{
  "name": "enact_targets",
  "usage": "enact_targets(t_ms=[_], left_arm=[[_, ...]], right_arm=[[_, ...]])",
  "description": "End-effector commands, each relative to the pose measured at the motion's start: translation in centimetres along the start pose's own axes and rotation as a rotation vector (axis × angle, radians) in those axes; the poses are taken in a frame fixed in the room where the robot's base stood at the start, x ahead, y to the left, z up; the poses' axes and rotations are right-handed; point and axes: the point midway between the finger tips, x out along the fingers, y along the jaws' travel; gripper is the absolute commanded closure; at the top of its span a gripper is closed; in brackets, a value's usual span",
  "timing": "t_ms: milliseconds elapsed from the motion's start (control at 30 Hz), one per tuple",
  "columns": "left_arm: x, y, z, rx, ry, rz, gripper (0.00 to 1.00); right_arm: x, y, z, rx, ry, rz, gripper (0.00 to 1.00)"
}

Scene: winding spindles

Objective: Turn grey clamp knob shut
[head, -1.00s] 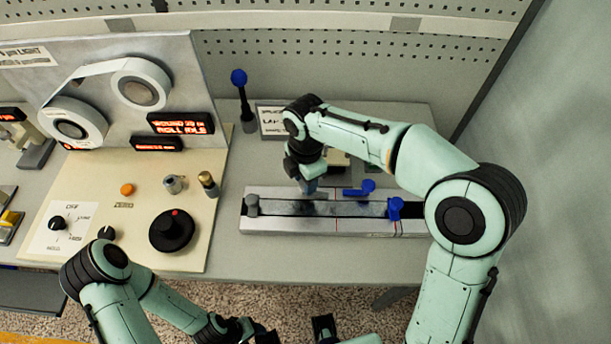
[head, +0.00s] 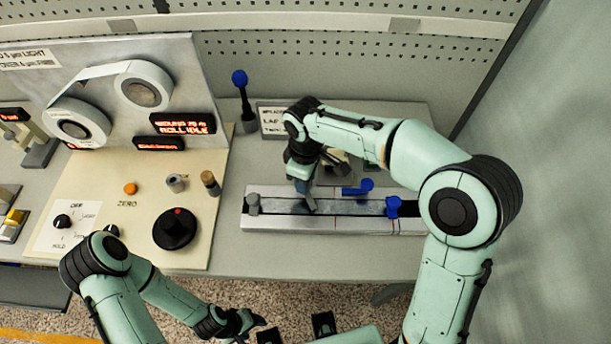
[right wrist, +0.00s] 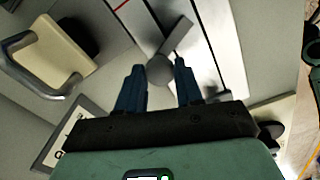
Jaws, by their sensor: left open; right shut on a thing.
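The grey clamp knob (right wrist: 160,70) shows in the right wrist view as a round hub with a flat bar. My right gripper (right wrist: 160,90) is shut on it, one blue finger on each side of the hub. In the head view my right gripper (head: 303,188) reaches down onto the splice rail (head: 290,224), and the grey knob's bar (head: 311,205) shows just beside the fingers. The rest of the knob is hidden there. My left gripper (head: 246,323) is open and empty, low in the head view, in front of the bench and away from the rail.
A blue clamp lever (head: 357,190) and a blue knob (head: 393,205) sit on the rail's right part. A grey post (head: 253,203) stands at its left end. A blue-topped lever (head: 239,78) stands behind. A panel with a black crank (head: 175,229) is at left.

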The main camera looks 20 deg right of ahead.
Motion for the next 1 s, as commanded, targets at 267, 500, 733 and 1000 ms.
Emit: enact_targets(t_ms=[267,500,733,1000], left_arm=[[-0.10,0.05,-0.04,0.000,0.001,0.000,0.41],[-0.12,0.05,-0.04,0.000,0.001,0.000,0.41],[-0.12,0.06,-0.04,0.000,0.001,0.000,0.41],[-0.12,0.06,-0.04,0.000,0.001,0.000,0.41]], right_arm=[[-0.05,0.00,-0.05,0.226,0.002,0.001,0.95],[-0.05,-0.01,-0.06,0.359,0.002,0.000,0.95],[-0.04,0.00,-0.06,0.423,0.002,0.001,0.95],[-0.04,0.01,-0.06,0.441,0.002,0.001,0.95]])
